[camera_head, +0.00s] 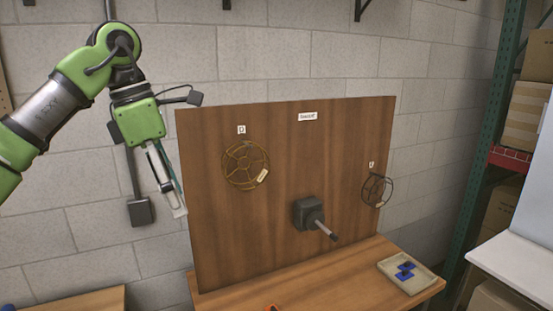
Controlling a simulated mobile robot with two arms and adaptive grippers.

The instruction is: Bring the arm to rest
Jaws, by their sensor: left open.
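My left gripper (172,190) hangs from the green arm at the upper left, beside the left edge of the upright wooden board (250,245). It is open, and nothing shows between its fingers. It is well clear of the table. My right gripper is not in view. On the board hang a yellow round wire guard (246,166) at the left and a dark round wire guard (376,190) at the right. A dark block with a grey rod (308,212) sticks out from the lower middle of the board.
A shallow beige tray (424,284) with blue pieces (405,271) lies on the wooden table (350,280) at the right. A small orange thing shows at the bottom edge. A green rack post (485,130) with boxes (525,115) stands at the right. A wall box (140,211) is behind the gripper.

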